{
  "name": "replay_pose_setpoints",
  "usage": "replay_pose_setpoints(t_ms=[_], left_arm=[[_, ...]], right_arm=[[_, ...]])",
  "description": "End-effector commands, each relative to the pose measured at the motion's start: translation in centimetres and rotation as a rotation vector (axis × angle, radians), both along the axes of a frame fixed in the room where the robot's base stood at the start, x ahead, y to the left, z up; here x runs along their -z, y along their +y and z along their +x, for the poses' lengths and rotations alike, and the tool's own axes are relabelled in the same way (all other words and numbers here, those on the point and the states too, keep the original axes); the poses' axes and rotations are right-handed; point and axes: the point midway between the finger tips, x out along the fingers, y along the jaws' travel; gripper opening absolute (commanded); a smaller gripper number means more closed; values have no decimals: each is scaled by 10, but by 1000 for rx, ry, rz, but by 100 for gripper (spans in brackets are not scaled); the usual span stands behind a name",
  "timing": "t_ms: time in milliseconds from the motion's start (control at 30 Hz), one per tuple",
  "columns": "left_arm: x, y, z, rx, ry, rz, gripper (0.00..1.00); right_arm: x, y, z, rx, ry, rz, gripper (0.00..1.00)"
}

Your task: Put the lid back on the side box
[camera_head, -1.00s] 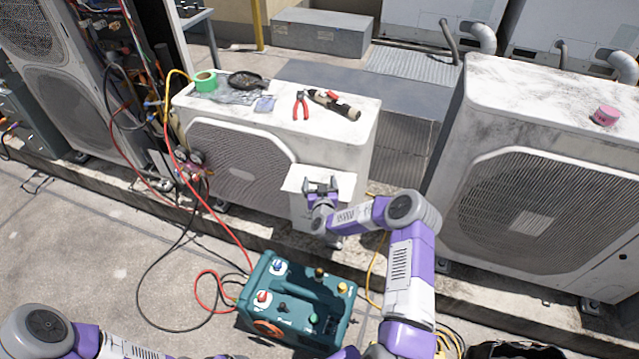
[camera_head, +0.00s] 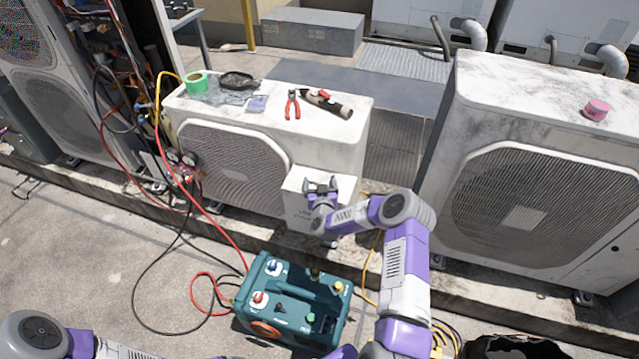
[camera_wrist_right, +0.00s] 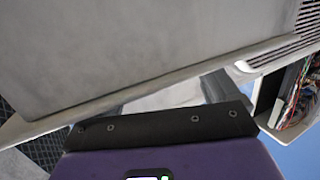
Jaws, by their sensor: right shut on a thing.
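The lid (camera_head: 298,212) is a pale, off-white panel with small dark lettering low on its face. It shows in front of the right end of the middle condenser (camera_head: 350,130). My right gripper (camera_head: 320,186) is shut on the lid. In the right wrist view the lid (camera_wrist_right: 130,50) fills most of the upper picture, with a dark finger (camera_wrist_right: 165,128) of my gripper along its edge. The side box itself is not clearly seen; the lid and my arm cover that area. My left gripper is out of view; only part of that arm shows at the bottom left.
A teal machine (camera_head: 295,300) with hoses stands on the ground below my right arm. Red pliers (camera_head: 292,104), green tape (camera_head: 197,82) and a torch-like tool (camera_head: 328,103) lie on the middle condenser. Another condenser (camera_head: 540,190) stands at the right.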

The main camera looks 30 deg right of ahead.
Motion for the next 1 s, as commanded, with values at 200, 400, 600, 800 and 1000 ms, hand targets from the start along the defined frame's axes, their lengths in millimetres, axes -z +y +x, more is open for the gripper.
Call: replay_pose_setpoints(t_ms=[200, 400, 600, 800, 1000], left_arm=[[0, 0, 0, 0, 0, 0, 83], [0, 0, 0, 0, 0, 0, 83], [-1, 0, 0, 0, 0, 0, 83], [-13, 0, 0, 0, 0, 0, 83], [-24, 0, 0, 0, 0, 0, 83]], right_arm=[[2, -14, -3, 25, 4, -11, 10], [2, -13, -3, 23, 5, -10, 100], [4, -9, -6, 17, 11, -6, 100], [-2, 4, -27, 13, 13, -6, 100], [-9, 18, -54, 15, 7, -8, 100]])
